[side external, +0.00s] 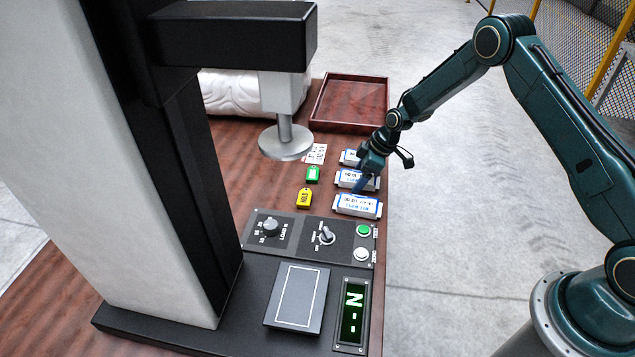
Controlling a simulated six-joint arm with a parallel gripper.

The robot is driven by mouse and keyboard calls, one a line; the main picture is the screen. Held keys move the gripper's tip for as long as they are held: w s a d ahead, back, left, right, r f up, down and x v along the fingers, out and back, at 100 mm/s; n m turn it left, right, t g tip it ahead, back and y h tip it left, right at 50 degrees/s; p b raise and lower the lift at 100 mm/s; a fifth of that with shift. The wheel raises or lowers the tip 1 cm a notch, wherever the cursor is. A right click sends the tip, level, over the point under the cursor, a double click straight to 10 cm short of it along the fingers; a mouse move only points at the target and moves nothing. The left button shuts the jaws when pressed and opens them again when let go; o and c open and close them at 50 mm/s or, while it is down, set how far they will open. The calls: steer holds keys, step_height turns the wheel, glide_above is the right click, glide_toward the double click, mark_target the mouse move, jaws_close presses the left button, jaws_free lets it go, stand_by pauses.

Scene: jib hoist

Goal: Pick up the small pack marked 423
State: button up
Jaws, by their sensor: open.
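Three small white packs with blue print lie in a row near the right edge of the table: a far pack (348,158), a middle pack (350,179) and a near pack (357,206). Their print is too small to read, so I cannot tell which is marked 423. My gripper (362,186) is open, pointing down at the right end of the middle pack, just beyond the near pack. It hides part of the far and middle packs. I cannot tell whether the fingers touch a pack.
A press-like machine with a round metal foot (286,143) stands left of the packs. A green tag (313,174), a yellow tag (304,198) and a printed card (315,154) lie between. A control panel (290,238) is in front; an empty wooden tray (322,122) is behind.

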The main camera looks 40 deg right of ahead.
steer(key=c, duration=1.1)
steer(key=shift+r, duration=0.1)
step_height(320, 180, up, 20)
steer(key=shift+r, duration=0.15)
stand_by(0.7)
